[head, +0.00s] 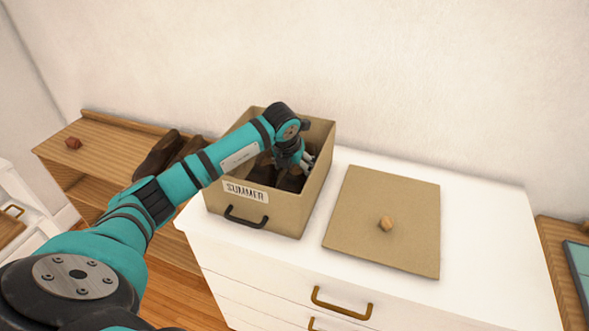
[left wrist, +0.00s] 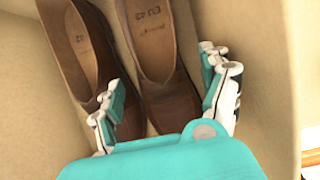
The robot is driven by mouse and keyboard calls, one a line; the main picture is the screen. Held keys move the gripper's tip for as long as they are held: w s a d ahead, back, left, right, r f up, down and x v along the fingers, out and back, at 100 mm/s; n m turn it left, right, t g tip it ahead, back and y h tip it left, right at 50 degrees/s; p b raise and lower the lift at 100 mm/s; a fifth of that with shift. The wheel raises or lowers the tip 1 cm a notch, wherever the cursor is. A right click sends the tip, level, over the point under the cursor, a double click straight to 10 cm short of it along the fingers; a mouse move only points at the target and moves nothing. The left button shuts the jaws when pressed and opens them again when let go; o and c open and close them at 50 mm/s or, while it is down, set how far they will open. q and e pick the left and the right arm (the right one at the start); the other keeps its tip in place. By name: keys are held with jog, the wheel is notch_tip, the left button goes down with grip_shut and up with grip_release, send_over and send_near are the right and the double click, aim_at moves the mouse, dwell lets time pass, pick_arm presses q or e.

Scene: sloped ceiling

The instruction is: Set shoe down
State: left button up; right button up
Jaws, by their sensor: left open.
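In the left wrist view, two brown shoes lie side by side in a box: a left one (left wrist: 82,45) and a right one (left wrist: 150,50). My left gripper (left wrist: 165,98) is open, with its fingers on either side of the right shoe's toe; I cannot tell whether they touch it. In the head view, my left gripper (head: 296,163) reaches down into the tan box (head: 228,207) labelled SUMMER, which stands on a white dresser (head: 480,230). The arm hides much of the box's inside. My right gripper is not in view.
A tan lid (head: 365,205) with a wooden knob lies on the dresser right of the box. A wooden bench (head: 95,150) stands at the left with dark shoes (head: 158,152) and a small red object (head: 73,143). The dresser's right end is clear.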

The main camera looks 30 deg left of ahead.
pick_arm(q)
jog(key=b+v, duration=0.3)
jog(key=v, duration=0.8)
jog(key=shift+s, duration=0.2)
jog(key=shift+r, duration=0.1)
